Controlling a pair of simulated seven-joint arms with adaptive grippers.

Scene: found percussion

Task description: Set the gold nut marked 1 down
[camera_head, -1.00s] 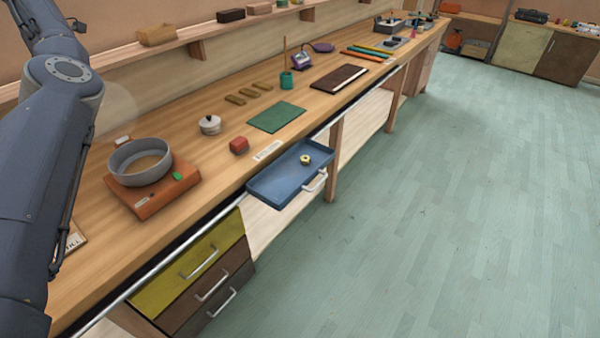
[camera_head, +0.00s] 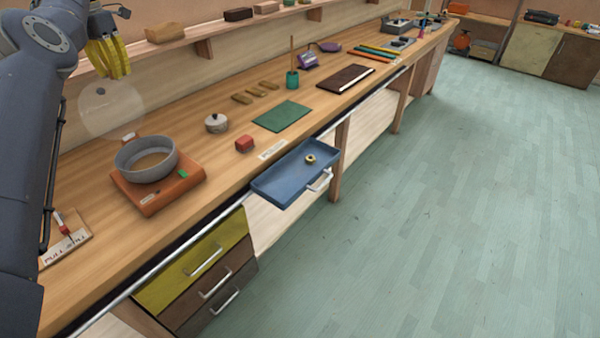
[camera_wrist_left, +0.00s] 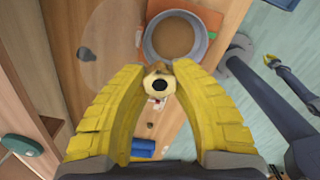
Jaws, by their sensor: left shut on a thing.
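My left gripper (camera_head: 118,72) is high over the back left of the bench, its yellow fingers pointing down. In the left wrist view the fingers are shut on a gold nut (camera_wrist_left: 159,84) with a dark hole. I cannot read a mark on it. In the head view I cannot make out the held nut. Another small gold nut (camera_head: 310,159) lies in the blue tray (camera_head: 275,187). What looks like my right gripper (camera_wrist_left: 273,62) shows small at the right of the wrist view, too small to read its state.
A grey round pan (camera_head: 147,160) sits on an orange base (camera_head: 160,197), below the gripper. A see-through disc (camera_head: 108,110) stands behind it. A shelf (camera_head: 170,52) runs along the wall.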

